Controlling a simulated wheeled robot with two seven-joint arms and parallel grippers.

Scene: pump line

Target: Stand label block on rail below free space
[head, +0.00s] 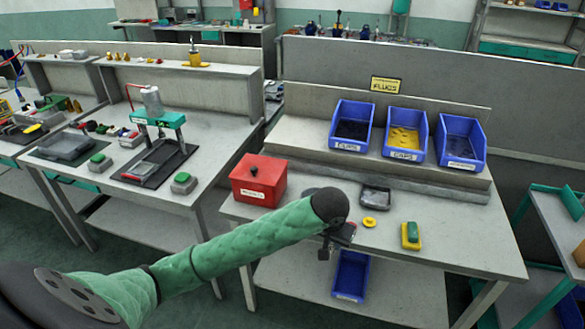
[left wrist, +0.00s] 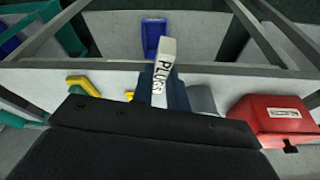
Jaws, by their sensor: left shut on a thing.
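My left gripper (head: 340,236) is above the front part of the workbench, and its fingers are small and dark in the head view. A grey ledge, likely the rail (head: 440,184), runs along the bench below three blue bins. The shelf left of the left bin is bare. My right gripper is not in view.
The blue bins (head: 461,142) stand side by side, holding dark, yellow and dark parts. A yellow sign (head: 386,84) is behind them. On the bench are a red box (head: 258,180), a dark tray (head: 375,196), a yellow ring (head: 369,222) and a green-and-yellow piece (head: 411,236).

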